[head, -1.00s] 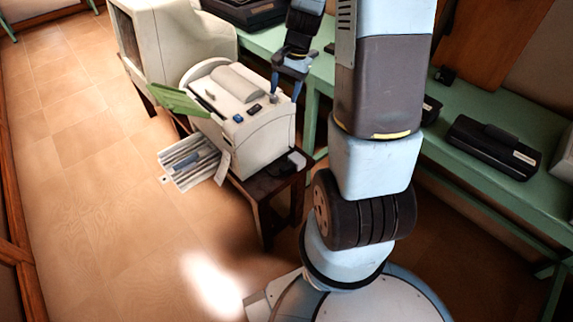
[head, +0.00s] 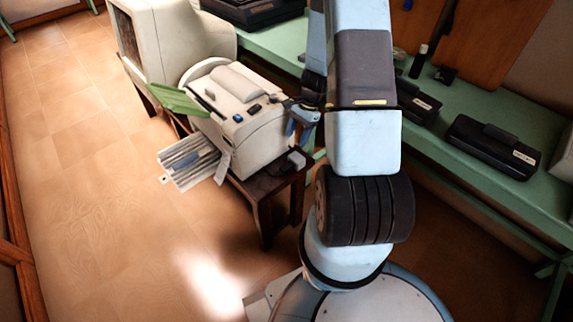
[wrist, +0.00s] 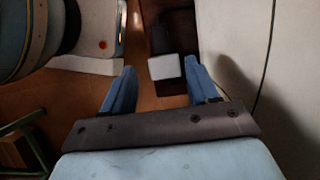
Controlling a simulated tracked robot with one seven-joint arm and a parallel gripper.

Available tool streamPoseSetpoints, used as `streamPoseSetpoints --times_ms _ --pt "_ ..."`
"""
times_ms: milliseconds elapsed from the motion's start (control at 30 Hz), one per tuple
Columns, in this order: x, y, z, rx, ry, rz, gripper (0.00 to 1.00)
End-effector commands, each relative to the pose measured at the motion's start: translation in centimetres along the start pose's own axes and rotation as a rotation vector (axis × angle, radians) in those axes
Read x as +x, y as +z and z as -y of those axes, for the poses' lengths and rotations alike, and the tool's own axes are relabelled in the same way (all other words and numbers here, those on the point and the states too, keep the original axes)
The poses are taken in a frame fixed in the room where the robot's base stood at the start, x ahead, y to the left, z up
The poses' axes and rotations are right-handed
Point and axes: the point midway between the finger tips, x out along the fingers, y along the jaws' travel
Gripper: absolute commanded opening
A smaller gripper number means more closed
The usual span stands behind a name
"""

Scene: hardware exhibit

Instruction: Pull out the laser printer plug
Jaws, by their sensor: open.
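The white printer (head: 262,132) stands on a small dark wooden table (head: 268,190) in the head view. A small white block (head: 297,158), which looks like the plug, lies at the table's right end beside the printer. In the wrist view this white block (wrist: 165,67) sits against a dark piece, seen between the fingertips. My gripper (head: 301,132) is at the printer's right side, above the white block. Its two blue fingers are apart and empty in the wrist view (wrist: 161,64). How far the fingertips are from the block is hard to tell.
A thin dark cord (wrist: 265,55) runs down the pale surface at right in the wrist view. A green bench (head: 470,170) with dark devices stands behind my arm. A beige monitor (head: 180,45) is behind the printer. The floor at left is clear.

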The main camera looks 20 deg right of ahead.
Motion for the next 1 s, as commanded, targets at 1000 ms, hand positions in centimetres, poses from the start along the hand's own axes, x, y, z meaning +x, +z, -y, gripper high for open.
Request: streamPoseSetpoints --times_ms 1000 --pt "12.8 0.0 0.0 -0.001 0.000 -0.001 0.60"
